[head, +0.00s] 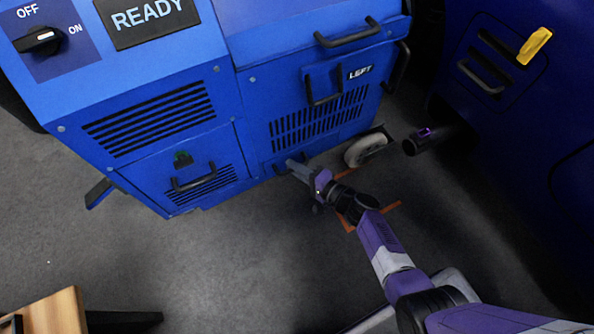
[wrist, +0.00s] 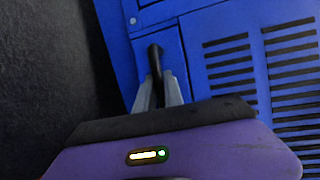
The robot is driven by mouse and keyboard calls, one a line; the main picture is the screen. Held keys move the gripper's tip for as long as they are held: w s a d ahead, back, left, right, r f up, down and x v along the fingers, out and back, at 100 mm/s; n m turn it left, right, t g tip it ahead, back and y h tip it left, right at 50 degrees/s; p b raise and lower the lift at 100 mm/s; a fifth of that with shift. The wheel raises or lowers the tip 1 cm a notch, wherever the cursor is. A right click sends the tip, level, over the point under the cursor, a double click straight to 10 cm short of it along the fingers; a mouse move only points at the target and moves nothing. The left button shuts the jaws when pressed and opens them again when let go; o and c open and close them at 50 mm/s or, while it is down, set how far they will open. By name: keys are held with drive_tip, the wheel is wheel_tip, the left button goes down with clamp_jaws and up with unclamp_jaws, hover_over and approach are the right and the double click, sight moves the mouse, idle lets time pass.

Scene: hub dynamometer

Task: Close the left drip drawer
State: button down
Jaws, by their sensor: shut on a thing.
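The blue dynamometer cabinet (head: 238,100) has a panel marked LEFT (head: 360,72) on its right part. Low under that panel's vents, a small blue drawer front (head: 272,166) shows partly, with my gripper (head: 290,163) in front of it. In the wrist view, my gripper (wrist: 158,85) is shut on a black bar handle (wrist: 154,58). The handle stands at the blue face, seen nearly end-on. My gripper hides much of the drawer front, and I cannot tell how far the drawer stands out.
A caster wheel (head: 366,150) stands right of my gripper. Another handled panel (head: 198,180) is at the cabinet's lower left. A dark blue body (head: 520,90) with a yellow piece (head: 534,45) stands at right. A wooden block (head: 50,312) is at lower left. Grey floor (head: 200,255) lies clear in front.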

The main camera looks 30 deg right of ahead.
drive_tip(key=shift+w, duration=0.1)
drive_tip(key=c, duration=1.5)
unclamp_jaws()
drive_tip(key=shift+o, duration=0.2)
drive_tip(key=p+v, duration=0.3)
drive_tip(key=v, duration=0.5)
drive_tip(key=shift+w, duration=0.1)
